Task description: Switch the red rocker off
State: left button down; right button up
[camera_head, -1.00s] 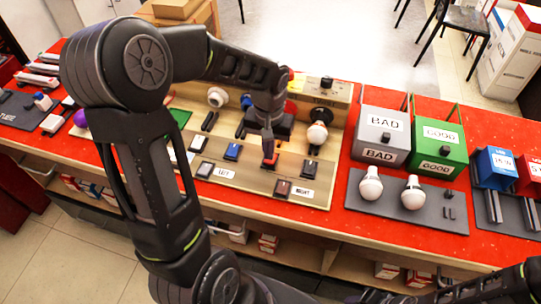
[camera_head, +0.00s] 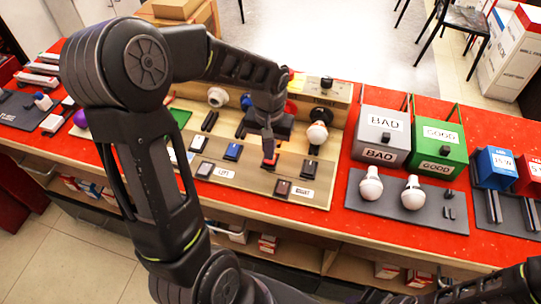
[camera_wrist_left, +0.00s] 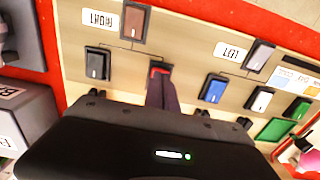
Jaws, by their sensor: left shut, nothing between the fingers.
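The red rocker (camera_head: 270,161) sits in a dark frame on the wooden switch board (camera_head: 250,180). In the left wrist view its red end (camera_wrist_left: 158,71) shows just beyond my fingertips, and the rest is hidden. My left gripper (camera_head: 268,151) is shut and empty, pointing down at the rocker from above. In the left wrist view the shut fingers (camera_wrist_left: 162,88) overlap the rocker's frame. I cannot tell whether the tips touch it or which way it is tilted. My right gripper is out of view.
A blue rocker (camera_head: 232,152), a brown rocker (camera_head: 282,188) and a dark rocker (camera_head: 309,169) surround it. A bulb (camera_head: 317,133) stands at the back of the board. Grey BAD (camera_head: 380,132) and green GOOD (camera_head: 440,146) boxes stand to the right.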

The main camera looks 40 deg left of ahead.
pick_arm(q)
jog(key=shift+f+b, duration=0.8)
jog(key=shift+f, duration=0.2)
dwell(0.3)
jog(key=shift+r+p, duration=2.65)
jog(key=shift+r, duration=0.9)
